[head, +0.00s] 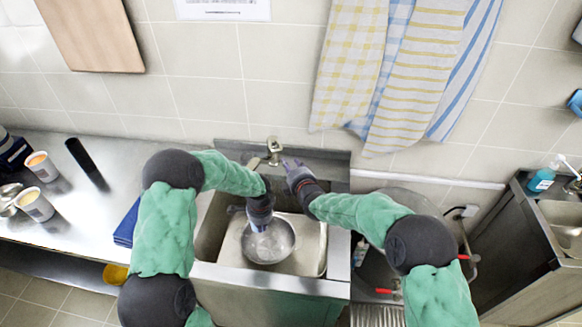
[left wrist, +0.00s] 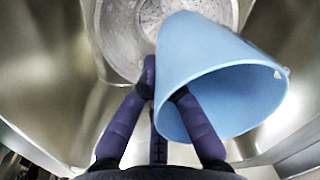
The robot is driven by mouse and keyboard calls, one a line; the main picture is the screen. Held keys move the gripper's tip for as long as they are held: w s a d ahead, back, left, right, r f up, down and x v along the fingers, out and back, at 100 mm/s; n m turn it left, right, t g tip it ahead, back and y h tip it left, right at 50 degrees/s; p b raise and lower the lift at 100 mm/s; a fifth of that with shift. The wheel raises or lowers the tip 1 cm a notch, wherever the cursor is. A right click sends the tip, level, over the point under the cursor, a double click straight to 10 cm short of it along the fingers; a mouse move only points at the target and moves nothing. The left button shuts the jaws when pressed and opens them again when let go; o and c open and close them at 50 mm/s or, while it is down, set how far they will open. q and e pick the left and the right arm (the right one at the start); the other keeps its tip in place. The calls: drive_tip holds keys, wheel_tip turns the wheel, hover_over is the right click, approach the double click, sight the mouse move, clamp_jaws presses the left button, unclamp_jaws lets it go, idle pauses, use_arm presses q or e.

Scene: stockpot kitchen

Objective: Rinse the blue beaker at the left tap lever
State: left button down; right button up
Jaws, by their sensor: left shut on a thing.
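The blue beaker (left wrist: 190,70) is in my left gripper (left wrist: 165,85), seen in the left wrist view. The beaker is tilted, its wide mouth toward the camera's lower right. My left gripper (head: 259,223) also shows in the head view, low over the sink; the beaker cannot be made out there. The beige tap (head: 273,146) is at the sink's back, with what looks like its left lever (head: 254,162) beside it. My right gripper (head: 293,167) is just right of the tap; whether its fingers are open is unclear, and a right lever may be hidden behind it.
A round metal strainer or bowl (head: 268,247) sits in the sink (head: 312,262), below my left gripper. Towels (head: 345,60) hang above the sink's right side.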

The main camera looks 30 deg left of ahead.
idle(0.4)
use_arm(q)
drive_tip(key=s+d+r+p, duration=0.1)
drive_tip(key=s+d+r, duration=0.2)
drive_tip(key=r, duration=0.1)
drive_tip(key=shift+s+d+p, duration=0.15)
drive_tip(key=shift+s+p, duration=0.25)
idle(0.9)
